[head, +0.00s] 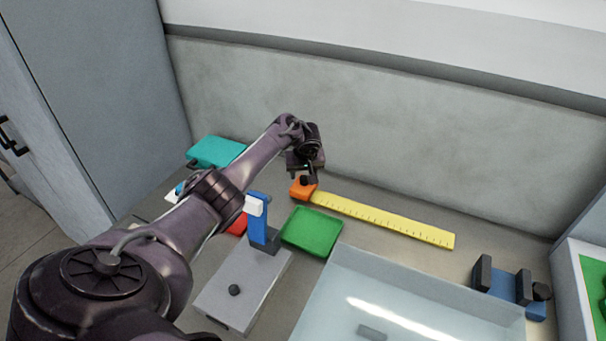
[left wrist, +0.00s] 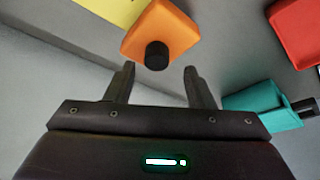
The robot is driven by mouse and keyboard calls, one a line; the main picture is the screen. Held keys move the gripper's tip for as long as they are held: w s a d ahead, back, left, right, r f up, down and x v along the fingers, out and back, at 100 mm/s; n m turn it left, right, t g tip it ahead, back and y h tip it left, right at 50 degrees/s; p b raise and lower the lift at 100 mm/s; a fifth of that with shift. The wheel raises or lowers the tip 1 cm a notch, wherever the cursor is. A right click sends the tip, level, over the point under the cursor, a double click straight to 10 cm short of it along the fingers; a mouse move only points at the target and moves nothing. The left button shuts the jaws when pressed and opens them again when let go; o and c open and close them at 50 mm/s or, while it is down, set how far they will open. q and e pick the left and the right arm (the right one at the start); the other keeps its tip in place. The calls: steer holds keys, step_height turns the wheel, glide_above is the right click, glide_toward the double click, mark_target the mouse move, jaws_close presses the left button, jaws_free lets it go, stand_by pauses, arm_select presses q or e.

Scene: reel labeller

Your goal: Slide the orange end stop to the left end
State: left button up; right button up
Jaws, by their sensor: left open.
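The orange end stop (head: 302,188) sits at the left end of the yellow ruler (head: 385,219), against the back of the worktop. It has a black knob on it. My left gripper (head: 306,172) is beside the end stop in the head view. In the left wrist view the end stop (left wrist: 160,32) lies just beyond my left gripper (left wrist: 159,77), and its black knob (left wrist: 157,55) is in line with the gap between the fingers. The fingers are open and hold nothing. My right gripper is not in view.
A teal block (head: 217,151) lies left of my left arm, and a green tray (head: 312,231) lies in front of the ruler. A grey plate (head: 243,286) with a blue upright (head: 259,219) stands nearer. A pale bin (head: 400,300) and a blue fixture (head: 508,287) are to the right.

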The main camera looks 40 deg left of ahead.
mark_target(304, 191)
arm_select(q)
steer(key=shift+v, duration=2.6)
steer(key=shift+s, duration=0.15)
